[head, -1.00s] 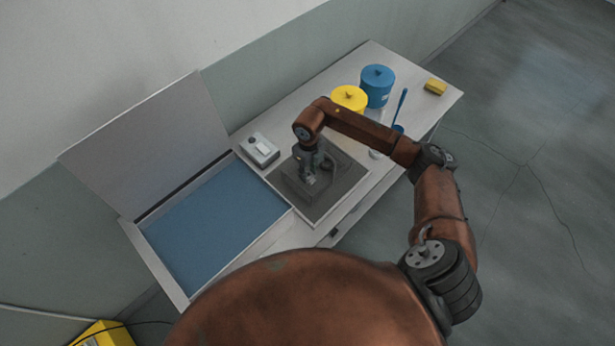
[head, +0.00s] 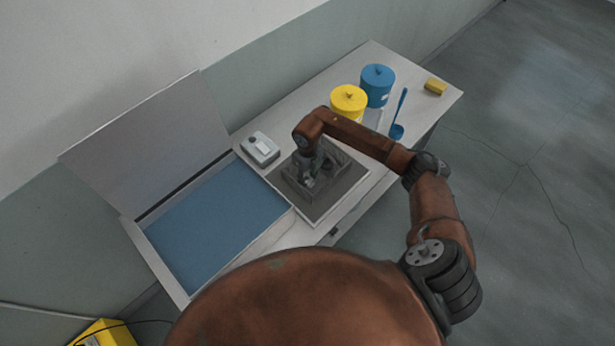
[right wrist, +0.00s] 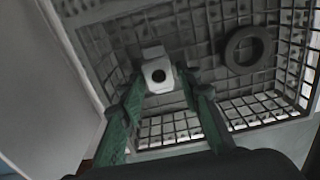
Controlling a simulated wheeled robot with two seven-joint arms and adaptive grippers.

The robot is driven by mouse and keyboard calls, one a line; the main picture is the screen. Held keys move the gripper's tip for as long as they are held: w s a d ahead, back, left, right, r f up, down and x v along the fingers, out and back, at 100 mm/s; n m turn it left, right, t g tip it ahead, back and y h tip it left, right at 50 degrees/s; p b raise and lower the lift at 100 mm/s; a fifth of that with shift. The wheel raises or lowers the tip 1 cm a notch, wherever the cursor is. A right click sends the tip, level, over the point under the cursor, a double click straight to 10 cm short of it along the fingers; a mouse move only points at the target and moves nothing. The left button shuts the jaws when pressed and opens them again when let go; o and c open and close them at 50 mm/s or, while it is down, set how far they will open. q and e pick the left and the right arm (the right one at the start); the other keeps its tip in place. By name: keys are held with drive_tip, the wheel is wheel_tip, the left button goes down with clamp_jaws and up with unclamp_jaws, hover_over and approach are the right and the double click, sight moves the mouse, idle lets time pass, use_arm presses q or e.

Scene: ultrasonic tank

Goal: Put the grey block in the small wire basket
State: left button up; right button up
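The small wire basket (head: 336,160) stands on the dark square surface at the right of the bench; its mesh walls (right wrist: 270,105) fill much of the right wrist view. A light grey block (right wrist: 158,76) with a dark round hole lies inside the basket, seen between my fingers. My right gripper (head: 309,178) reaches down into the basket; its green fingers (right wrist: 160,88) are spread, with a gap showing on each side of the block. In the head view the block is hard to make out behind the gripper and mesh. My left gripper is not in view.
A dark ring (right wrist: 246,47) also lies in the basket. An open blue-filled tank (head: 215,225) is to the left, a small grey-white box (head: 260,150) behind. Yellow (head: 348,102) and blue (head: 377,86) lidded pots, a blue ladle (head: 398,130) and a yellow sponge (head: 435,87) stand further right.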

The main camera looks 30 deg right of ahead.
sight(308, 179)
drive_tip(key=shift+r, duration=0.15)
wheel_tip(308, 179, up, 12)
drive_tip(key=shift+b, duration=0.45)
